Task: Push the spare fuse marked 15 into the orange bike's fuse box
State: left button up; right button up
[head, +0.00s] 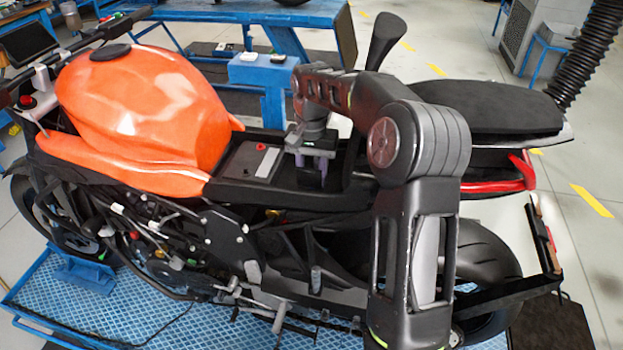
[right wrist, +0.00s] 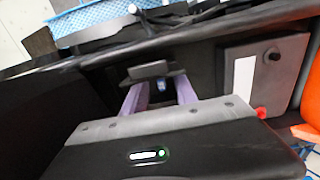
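The orange bike (head: 150,105) stands with its seat area open behind the tank. My right gripper (head: 315,172) points down into the dark bay there. In the right wrist view its two purple fingers (right wrist: 160,92) are spread apart. A small blue item (right wrist: 161,86) shows in the gap between them, with space on both sides. It may be the fuse; no number can be read on it. A dark grey block (right wrist: 150,70) lies just beyond the fingertips. I cannot tell whether it is part of the fuse box. My left gripper is not in view.
A battery-like grey box with a white label (right wrist: 244,76) and a red cap (right wrist: 262,112) sits beside the gripper, towards the tank. The bay's dark walls are close around the fingers. The black tail seat (head: 490,105) lies to the right.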

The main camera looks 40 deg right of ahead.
notch_tip(320, 180, up, 7)
dwell(0.3)
jog(key=shift+f, duration=0.1)
dwell(0.4)
